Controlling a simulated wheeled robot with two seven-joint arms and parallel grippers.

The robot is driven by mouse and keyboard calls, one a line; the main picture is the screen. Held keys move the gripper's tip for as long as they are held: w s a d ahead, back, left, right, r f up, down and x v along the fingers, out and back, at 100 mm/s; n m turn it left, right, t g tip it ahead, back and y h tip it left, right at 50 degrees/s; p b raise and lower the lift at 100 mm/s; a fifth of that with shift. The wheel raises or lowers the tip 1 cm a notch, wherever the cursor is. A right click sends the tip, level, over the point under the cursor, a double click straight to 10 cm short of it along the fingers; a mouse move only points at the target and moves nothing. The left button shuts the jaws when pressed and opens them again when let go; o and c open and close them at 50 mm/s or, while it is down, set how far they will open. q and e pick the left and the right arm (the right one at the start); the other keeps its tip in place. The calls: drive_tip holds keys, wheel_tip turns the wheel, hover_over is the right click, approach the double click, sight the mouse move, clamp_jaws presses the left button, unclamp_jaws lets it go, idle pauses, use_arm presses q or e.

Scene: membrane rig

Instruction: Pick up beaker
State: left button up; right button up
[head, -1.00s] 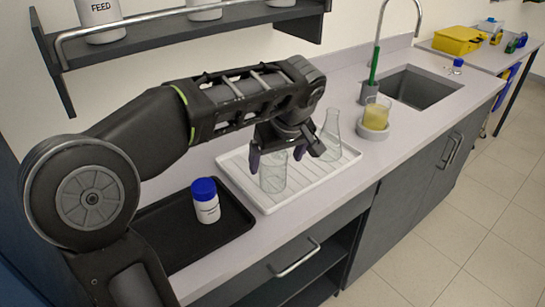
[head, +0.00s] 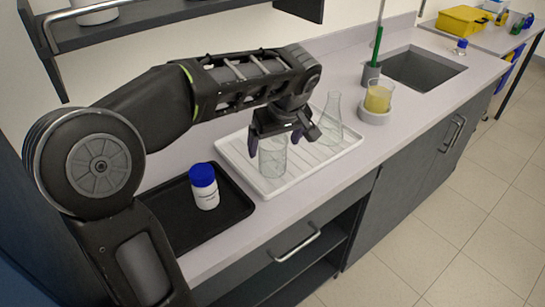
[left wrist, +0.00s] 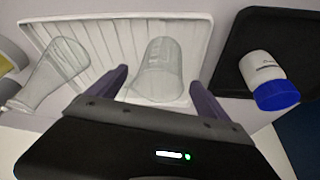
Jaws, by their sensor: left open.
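A clear, empty glass beaker (head: 272,160) stands upright on the white ribbed tray. In the left wrist view the beaker (left wrist: 158,72) shows between the two dark fingers. My left gripper (head: 281,141) is open, pointing down over the beaker, with one finger to each side of it. In the left wrist view the fingers of my left gripper (left wrist: 158,84) are spread wider than the beaker, with a gap on both sides. My right gripper is out of view.
A clear conical flask (head: 330,123) stands on the white tray (head: 345,147), close to my left gripper. A blue-capped white bottle (head: 204,187) sits on a black tray (head: 227,212) to the left. The sink (head: 420,68) is at the right; a shelf hangs above at upper left.

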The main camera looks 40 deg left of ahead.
use_arm(q)
drive_tip(key=shift+p+x, duration=0.5)
drive_tip(key=shift+x, duration=2.15)
drive_tip(key=shift+r, duration=0.1)
drive_tip(key=c, duration=1.5)
